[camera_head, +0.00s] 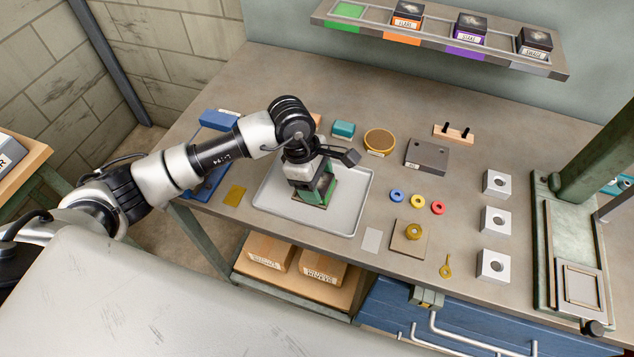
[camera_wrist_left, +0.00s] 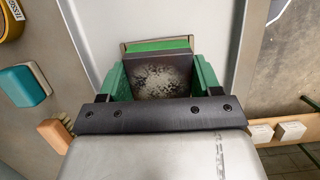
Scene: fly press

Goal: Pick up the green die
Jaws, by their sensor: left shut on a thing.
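The green die (camera_wrist_left: 158,82), a dark block with a worn pale top face and a green strip along one edge, sits between the green fingers of my left gripper (camera_wrist_left: 160,74) in the left wrist view. My left gripper (camera_head: 317,189) points down over the grey tray (camera_head: 346,222) in the head view and is shut on the die. The gripper hides most of the die there. I cannot tell whether the die touches the tray. The green slot (camera_head: 348,10) on the wall shelf is empty. My right gripper is not in view.
Dark dies with orange (camera_head: 406,17), purple (camera_head: 470,27) and grey (camera_head: 535,40) labels stand on the shelf (camera_head: 440,42). Coloured rings, several white blocks (camera_head: 495,220) and a brown plate (camera_head: 409,245) lie right of the tray. The green press (camera_head: 573,215) stands far right.

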